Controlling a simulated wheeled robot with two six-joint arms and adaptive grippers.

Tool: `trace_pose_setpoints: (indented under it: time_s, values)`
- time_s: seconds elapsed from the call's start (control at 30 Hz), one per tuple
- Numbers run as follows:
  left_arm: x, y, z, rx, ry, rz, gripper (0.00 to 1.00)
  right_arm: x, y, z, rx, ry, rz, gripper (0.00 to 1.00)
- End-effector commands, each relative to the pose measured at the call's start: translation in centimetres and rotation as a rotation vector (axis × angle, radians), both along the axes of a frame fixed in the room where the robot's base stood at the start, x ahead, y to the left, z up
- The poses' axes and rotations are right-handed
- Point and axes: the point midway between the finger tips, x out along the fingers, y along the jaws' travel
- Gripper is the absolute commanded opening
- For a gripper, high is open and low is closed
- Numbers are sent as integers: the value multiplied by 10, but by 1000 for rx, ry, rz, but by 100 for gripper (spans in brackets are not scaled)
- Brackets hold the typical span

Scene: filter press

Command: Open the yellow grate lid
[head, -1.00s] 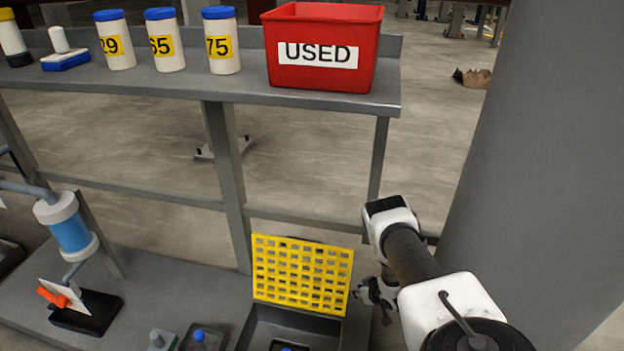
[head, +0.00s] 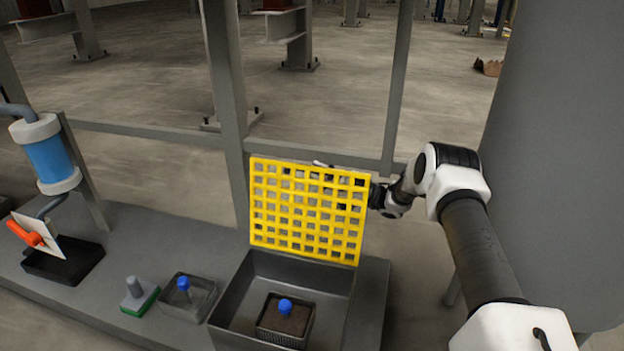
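The yellow grate lid (head: 307,211) stands upright at the back edge of a grey box (head: 228,290), so the box's top is open. Inside the box is a small dark basket (head: 284,318) with a blue knob on top. My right gripper (head: 377,195) is at the lid's upper right edge, partly hidden behind the grate. I cannot tell whether it touches the lid or whether its fingers are open. My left gripper is not in view.
Left of the box are a small tray with a blue knob (head: 186,294) and a green-based block with a grey knob (head: 137,296). Further left is a blue cylinder (head: 53,163) above a black base. A large grey column (head: 560,160) stands on the right.

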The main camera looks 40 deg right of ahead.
Motion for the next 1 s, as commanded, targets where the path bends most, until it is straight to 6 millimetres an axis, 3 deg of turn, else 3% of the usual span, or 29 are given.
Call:
trace_pose_setpoints:
  time_s: [0.1,0.43,0.5,0.7,0.83,1.0]
  values:
    - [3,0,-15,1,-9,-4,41,12,13,3,0,-1,1,27]
    - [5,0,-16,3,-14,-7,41,18,19,9,0,2,-2,27]
    - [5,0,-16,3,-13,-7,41,18,19,9,0,2,-2,2]
    - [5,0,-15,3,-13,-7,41,18,19,10,1,3,-2,0]
    - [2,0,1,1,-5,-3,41,15,24,17,2,4,0,0]
    - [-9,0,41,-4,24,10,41,1,41,31,3,9,2,0]
